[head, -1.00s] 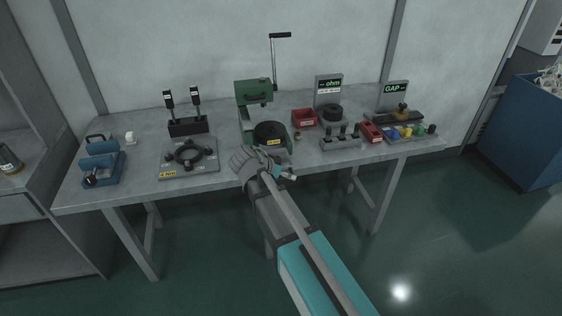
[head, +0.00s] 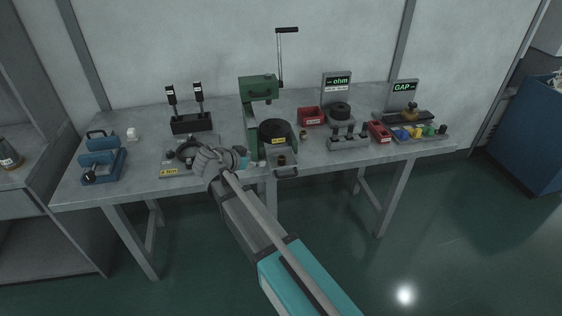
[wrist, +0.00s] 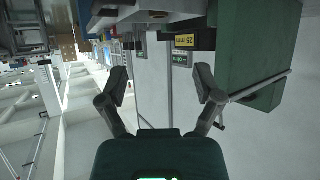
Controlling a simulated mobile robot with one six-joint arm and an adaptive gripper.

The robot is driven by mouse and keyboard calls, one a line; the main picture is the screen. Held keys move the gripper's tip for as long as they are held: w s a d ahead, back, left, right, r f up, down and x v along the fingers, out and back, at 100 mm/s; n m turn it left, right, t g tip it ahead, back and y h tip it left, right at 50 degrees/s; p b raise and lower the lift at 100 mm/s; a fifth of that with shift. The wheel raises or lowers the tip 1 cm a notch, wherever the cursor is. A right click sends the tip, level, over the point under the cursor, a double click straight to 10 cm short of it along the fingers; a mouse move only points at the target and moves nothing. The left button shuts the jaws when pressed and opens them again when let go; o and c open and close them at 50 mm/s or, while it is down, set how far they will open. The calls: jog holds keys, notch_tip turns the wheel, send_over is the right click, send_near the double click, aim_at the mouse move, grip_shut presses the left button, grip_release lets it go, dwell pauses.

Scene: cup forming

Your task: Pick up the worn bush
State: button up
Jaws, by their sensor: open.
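I cannot tell for certain which thing is the worn bush. A small brown ring-shaped piece (head: 282,159) sits at a small grey handled tray (head: 286,172) at the table's front edge, below the green press. Another small brownish piece (head: 303,134) stands on the table right of the press. My gripper (wrist: 162,85) is open, with its two fingers wide apart and nothing between them in the wrist view.
The green press (head: 258,88) with its long lever and black round base (head: 275,130) stands mid-table; its green body also fills the right of the wrist view (wrist: 262,60). A red bin (head: 311,117), black post block (head: 192,123) and blue fixture (head: 102,160) stand around.

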jog(key=b, duration=0.3)
send_near(281, 158)
jog(key=x, duration=0.3)
jog(key=shift+w+d+f+b, duration=0.3)
jog(key=shift+w+d+b, duration=0.1)
jog(key=shift+w, duration=0.2)
jog(key=b+x, duration=0.2)
jog(key=x, duration=0.2)
jog(key=shift+f, duration=0.25)
jog(key=shift+w+d+f+b, duration=0.15)
jog(key=shift+w+d+b, duration=0.15)
jog(key=shift+d+b, duration=0.05)
grip_shut()
